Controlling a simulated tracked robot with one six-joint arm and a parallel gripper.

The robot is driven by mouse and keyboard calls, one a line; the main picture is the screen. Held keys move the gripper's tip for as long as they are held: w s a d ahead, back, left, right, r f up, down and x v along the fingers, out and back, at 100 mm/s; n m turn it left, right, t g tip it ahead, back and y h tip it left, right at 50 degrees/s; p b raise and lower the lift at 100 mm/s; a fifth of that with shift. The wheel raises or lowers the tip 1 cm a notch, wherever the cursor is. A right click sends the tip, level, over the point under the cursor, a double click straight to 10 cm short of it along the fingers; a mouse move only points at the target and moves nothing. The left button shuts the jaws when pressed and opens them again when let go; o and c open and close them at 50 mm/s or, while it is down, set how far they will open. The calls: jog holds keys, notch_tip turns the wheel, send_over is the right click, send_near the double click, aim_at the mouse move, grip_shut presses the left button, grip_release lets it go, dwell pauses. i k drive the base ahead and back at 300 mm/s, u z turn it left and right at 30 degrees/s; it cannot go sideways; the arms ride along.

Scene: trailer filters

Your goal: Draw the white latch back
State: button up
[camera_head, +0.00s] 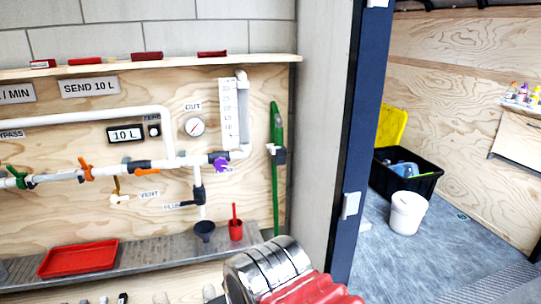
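A small white latch (350,205) sits low on the edge of the dark blue upright, between the panel wall at left and the open space at right. It is a short, slightly tilted block; how far it is drawn cannot be told at this size. A silver banded part of my arm with a red ribbed section shows at the bottom middle, below and left of the latch and apart from it in the picture. My gripper's fingers do not show.
The blue upright (357,130) borders the opening. Beyond it, a black crate (427,186) with a yellow lid (391,127) and a white bucket (407,212) stand on the grey floor. Left are white pipes (90,118), a red tray (78,257) and a green-handled tool (276,125).

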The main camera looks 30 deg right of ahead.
aim_at(272, 147)
jog(key=z, duration=0.05)
jog(key=i, duration=1)
jog(key=u, duration=0.05)
